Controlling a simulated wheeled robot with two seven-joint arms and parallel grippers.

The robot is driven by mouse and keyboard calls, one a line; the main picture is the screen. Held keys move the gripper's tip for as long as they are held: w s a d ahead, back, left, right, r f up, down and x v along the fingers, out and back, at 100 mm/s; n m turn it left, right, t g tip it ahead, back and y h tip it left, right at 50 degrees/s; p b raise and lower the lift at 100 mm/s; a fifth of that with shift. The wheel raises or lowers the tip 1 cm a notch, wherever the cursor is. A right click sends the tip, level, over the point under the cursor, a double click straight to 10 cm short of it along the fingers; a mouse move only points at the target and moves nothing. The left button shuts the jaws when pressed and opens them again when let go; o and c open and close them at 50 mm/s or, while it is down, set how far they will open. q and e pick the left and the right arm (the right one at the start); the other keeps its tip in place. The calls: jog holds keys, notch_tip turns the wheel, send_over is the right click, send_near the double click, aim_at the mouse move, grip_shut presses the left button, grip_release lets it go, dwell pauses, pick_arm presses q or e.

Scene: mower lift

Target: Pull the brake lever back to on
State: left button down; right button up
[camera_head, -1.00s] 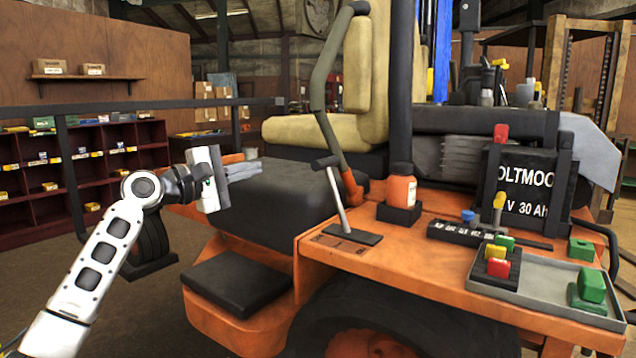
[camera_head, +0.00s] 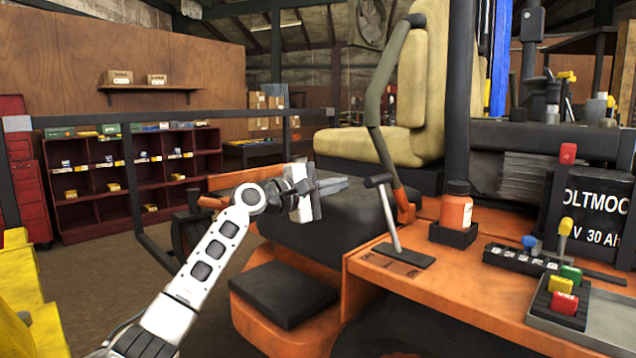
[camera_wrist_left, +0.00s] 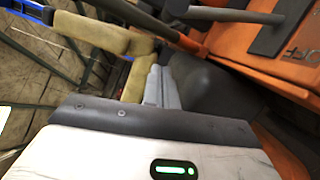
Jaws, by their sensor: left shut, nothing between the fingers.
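The brake lever (camera_head: 388,218) is a thin pale rod with a black T-shaped grip. It rises from a black slotted plate (camera_head: 406,255) on the orange deck, its top tilted left. My right gripper is not in view.
A curved dark armrest bar (camera_head: 374,105) rises behind the lever. An orange bottle (camera_head: 455,208) stands in a black holder to its right. A black step (camera_head: 284,293) is below. A tray (camera_head: 600,325) and a battery box (camera_head: 596,210) are at the right.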

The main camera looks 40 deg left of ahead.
pick_arm(q)
jog(key=shift+w+d+r+p, duration=0.15)
jog(key=shift+w+d+p, duration=0.2)
jog(key=shift+d, duration=0.45)
jog(key=shift+w+d+r+p, duration=0.15)
jog(key=shift+w+d+p, duration=0.2)
jog(key=shift+d, duration=0.4)
jog(key=shift+w+d+r+p, duration=0.15)
jog(key=shift+w+d+p, duration=0.15)
jog(key=shift+d, duration=0.5)
